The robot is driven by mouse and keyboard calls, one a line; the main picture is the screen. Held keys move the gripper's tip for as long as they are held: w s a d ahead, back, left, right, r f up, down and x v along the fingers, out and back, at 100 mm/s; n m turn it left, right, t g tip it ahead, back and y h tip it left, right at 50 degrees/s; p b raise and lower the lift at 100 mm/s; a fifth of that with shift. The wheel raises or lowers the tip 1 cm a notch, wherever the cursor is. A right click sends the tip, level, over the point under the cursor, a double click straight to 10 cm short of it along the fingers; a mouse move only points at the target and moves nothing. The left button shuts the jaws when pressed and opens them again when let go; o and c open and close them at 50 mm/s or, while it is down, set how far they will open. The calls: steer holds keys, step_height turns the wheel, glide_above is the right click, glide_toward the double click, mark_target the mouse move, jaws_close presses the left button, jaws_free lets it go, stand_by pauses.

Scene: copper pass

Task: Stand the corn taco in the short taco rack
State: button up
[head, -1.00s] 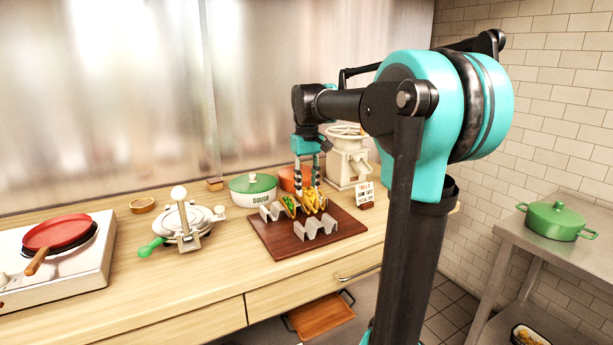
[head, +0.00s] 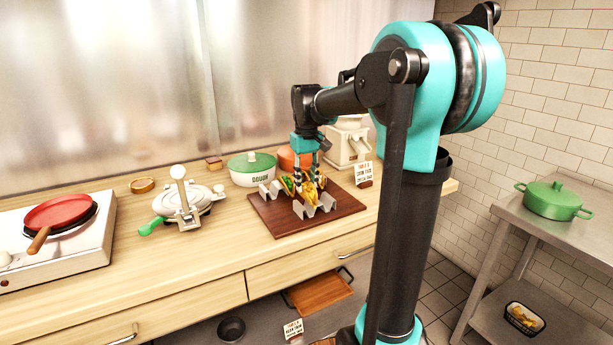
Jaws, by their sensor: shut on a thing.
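My gripper (head: 307,186) points down over the dark board and is shut on the yellow corn taco (head: 310,193). The taco is at the front grey zigzag rack (head: 318,208), which looks like the short taco rack. The taco overlaps this rack's back-left part in the head view. I cannot tell whether it rests in a slot or is held just above it. A second grey rack (head: 268,190) stands behind to the left, with another filled taco (head: 288,184) in it. My fingers partly hide the held taco.
The dark board (head: 270,222) lies on the wooden counter (head: 200,255). A tortilla press (head: 185,200) is left. The board's front right is clear.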

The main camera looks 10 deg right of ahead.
steer(key=shift+f, duration=1.9)
steer(key=o, duration=1.3)
steer(key=shift+c, duration=0.2)
step_height(320, 180, up, 12)
